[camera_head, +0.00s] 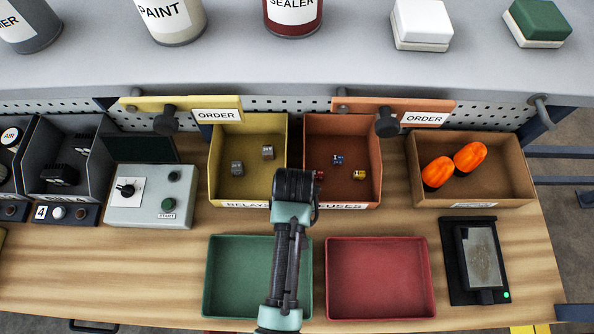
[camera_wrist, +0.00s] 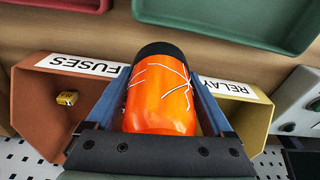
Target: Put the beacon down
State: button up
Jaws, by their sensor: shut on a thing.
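My gripper (camera_head: 294,186) is over the fronts of the relay and fuse bins in the head view. In the wrist view its two blue fingers are shut on an orange beacon (camera_wrist: 160,105) with a black base (camera_wrist: 160,49). White crack-like lines run across the beacon's orange dome. The held beacon is hidden behind my arm in the head view. Two other orange beacons (camera_head: 437,173) lie in a brown bin (camera_head: 518,180) at the right.
A green tray (camera_head: 225,315) and a red tray (camera_head: 380,314) stand empty in front, my arm crossing the green one. The yellow relay bin (camera_head: 215,180) and orange fuse bin (camera_head: 372,150) hold small parts. A black device (camera_head: 457,295) with a grey plate is at the right.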

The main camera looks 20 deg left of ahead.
jog(key=shift+w+f, duration=0.1)
jog(key=shift+f, duration=2.65)
jog(key=shift+f, duration=0.15)
jog(key=o, duration=1.3)
jog(key=shift+o, duration=0.2)
